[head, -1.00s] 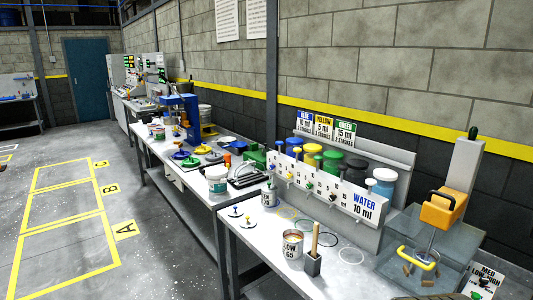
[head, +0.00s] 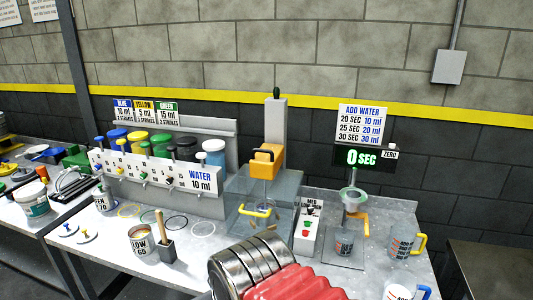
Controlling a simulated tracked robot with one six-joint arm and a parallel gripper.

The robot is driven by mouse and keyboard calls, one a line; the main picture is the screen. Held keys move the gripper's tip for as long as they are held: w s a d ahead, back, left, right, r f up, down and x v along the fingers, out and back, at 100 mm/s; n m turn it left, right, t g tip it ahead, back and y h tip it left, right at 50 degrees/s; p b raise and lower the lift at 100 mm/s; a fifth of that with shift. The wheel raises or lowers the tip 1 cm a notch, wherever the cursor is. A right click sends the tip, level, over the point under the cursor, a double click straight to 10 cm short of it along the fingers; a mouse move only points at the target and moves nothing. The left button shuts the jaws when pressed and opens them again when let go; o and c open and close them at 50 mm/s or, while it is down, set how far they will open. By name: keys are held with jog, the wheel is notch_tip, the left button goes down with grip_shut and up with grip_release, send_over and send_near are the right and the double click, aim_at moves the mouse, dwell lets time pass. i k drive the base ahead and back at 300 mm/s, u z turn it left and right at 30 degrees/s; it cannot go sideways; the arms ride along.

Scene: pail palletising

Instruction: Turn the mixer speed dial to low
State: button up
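The mixer stands on the grey bench, with an orange head (head: 266,157) on a grey column and a clear guard with a yellow handle (head: 255,211) below. To its right is a small white control panel (head: 303,244) labelled low, med and high. The dark speed dial (head: 309,211) sits among these labels. It is too small to tell which way it points. A green and a red button show below it. My gripper is not in view; a silver and red part of my arm covers the bench's front edge, below the mixer.
Left of the mixer is a dispenser row with a white front (head: 150,170), then a can (head: 142,241) and a dark block (head: 166,251) with a wooden handle. On the right are a timer reading 0 SEC (head: 363,157), a funnel stand (head: 352,198) and measuring jugs (head: 401,242).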

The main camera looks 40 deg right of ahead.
aim_at(310, 209)
jog(key=z, duration=1.4)
